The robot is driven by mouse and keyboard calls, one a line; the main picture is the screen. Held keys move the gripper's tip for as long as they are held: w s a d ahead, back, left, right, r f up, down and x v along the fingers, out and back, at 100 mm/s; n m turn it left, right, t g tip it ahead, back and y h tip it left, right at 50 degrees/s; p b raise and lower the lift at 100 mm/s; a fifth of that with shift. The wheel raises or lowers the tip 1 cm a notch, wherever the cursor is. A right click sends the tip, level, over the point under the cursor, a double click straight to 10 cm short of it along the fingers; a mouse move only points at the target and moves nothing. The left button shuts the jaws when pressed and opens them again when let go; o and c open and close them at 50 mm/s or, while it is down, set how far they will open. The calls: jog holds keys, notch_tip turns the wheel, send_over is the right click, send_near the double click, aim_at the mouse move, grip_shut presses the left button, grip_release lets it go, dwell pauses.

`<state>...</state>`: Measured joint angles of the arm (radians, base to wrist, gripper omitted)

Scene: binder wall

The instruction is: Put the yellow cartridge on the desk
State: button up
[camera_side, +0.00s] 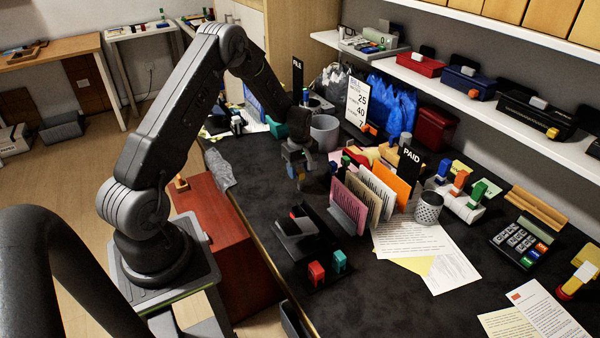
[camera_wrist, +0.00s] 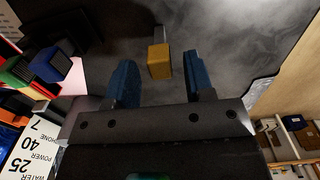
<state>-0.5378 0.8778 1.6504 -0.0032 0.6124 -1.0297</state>
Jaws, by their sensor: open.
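The yellow cartridge (camera_wrist: 159,62) shows in the wrist view as a small yellow-orange block with a grey piece at its far end. It appears between the two blue fingers of my gripper (camera_wrist: 158,76), with dark gaps on both sides. My gripper is open. I cannot tell how far below the fingertips the block is. In the side view my gripper (camera_side: 297,168) points down over the dark desk (camera_side: 262,205), left of the file rack. There the cartridge is hidden or too small to make out.
A rack of colored folders (camera_side: 365,195) stands right of my gripper, with a black stapler-like device (camera_side: 300,232) in front. A grey bin (camera_side: 324,132) stands behind. Red and green blocks (camera_side: 328,265) sit near the front edge. Papers (camera_side: 430,250) cover the desk's right side.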

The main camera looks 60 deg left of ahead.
aim_at(300, 171)
jog(key=s+d+r+m+t, duration=0.1)
jog(key=d+r+m, duration=0.15)
jog(key=r, duration=0.75)
jog(key=d+r+m, duration=0.1)
jog(key=d+r, duration=0.3)
jog(key=r, duration=0.5)
jog(key=s+d+r+m+t, duration=0.2)
jog(key=s+d+r+m, duration=0.35)
jog(key=d+r, duration=0.3)
jog(key=s+d+r+m+t, duration=0.1)
jog(key=s+d+m, duration=0.3)
jog(key=s, duration=0.4)
jog(key=s+d+r+m+t, duration=0.1)
jog(key=s+d+r+m, duration=0.1)
jog(key=s+d+m, duration=0.3)
jog(key=s+d, duration=0.1)
jog(key=s, duration=0.2)
jog(key=shift+t, duration=0.3)
